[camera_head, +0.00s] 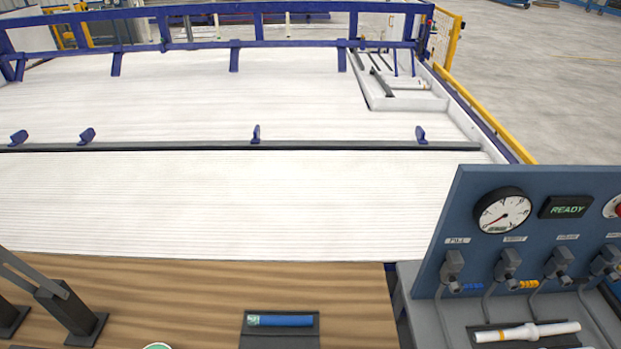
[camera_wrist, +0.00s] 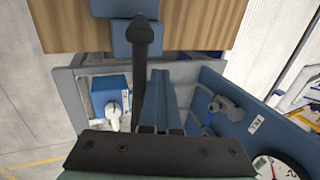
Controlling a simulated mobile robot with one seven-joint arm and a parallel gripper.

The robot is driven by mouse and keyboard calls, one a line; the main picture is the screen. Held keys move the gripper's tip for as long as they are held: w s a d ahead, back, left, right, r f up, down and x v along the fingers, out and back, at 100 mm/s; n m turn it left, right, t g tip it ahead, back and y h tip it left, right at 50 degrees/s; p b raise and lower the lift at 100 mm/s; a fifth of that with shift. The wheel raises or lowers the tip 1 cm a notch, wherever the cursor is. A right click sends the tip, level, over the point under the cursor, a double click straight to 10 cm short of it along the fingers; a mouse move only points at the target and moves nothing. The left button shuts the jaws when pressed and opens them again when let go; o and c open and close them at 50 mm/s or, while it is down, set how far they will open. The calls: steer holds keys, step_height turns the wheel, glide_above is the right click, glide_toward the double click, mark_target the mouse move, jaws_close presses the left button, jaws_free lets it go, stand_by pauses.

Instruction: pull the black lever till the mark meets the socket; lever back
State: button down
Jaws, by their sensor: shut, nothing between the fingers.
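In the wrist view, a long black lever-like bar (camera_wrist: 143,38) with a rounded end stands just left of my fingers. It reaches toward the wooden bench edge. My gripper (camera_wrist: 163,74) shows its blue-grey fingers together, with nothing visible between them. The lower part of the bar is close to the fingers, and I cannot tell whether they touch. My gripper is out of the head view. I cannot make out a mark or a socket for certain in either view. A blue cylinder (camera_head: 281,320) lies in a dark holder on the bench in the head view.
A blue panel (camera_head: 445,262) with a gauge (camera_head: 502,211), a READY display (camera_head: 567,207) and several hose fittings stands at the right. A white pipe (camera_head: 527,332) lies before it. Dark brackets (camera_head: 72,312) stand on the wooden bench (camera_head: 190,290). The white ribbed bed (camera_head: 230,200) looks clear nearby.

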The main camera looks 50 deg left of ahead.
steer(key=shift+s+d, duration=0.15)
steer(key=shift+d, duration=0.05)
steer(key=s+d+p, duration=0.1)
steer(key=s+d+f, duration=0.1)
steer(key=d, duration=0.1)
steer(key=shift+s+d+f+p, duration=0.15)
steer(key=shift+s+p, duration=0.1)
steer(key=shift+p, duration=0.1)
stand_by(0.3)
steer(key=shift+s+d, duration=0.1)
steer(key=shift+s+d+f+p, duration=0.15)
steer(key=shift+s+d+f, duration=0.4)
steer(key=shift+d, duration=0.2)
steer(key=shift+s+d+f+p, duration=0.15)
steer(key=shift+s+d+f, duration=0.3)
steer(key=shift+s+d, duration=0.25)
steer(key=shift+d, duration=0.1)
steer(key=shift+s+d+f, duration=0.4)
steer(key=shift+d+f, duration=0.1)
steer(key=shift+d, duration=0.05)
steer(key=shift+s+d+f+b, duration=0.3)
steer(key=shift+s+d+f, duration=0.25)
steer(key=shift+f, duration=0.2)
steer(key=shift+s+d+f+b, duration=0.25)
steer(key=shift+s+d+f, duration=0.15)
steer(key=shift+d+f, duration=0.3)
stand_by(2.0)
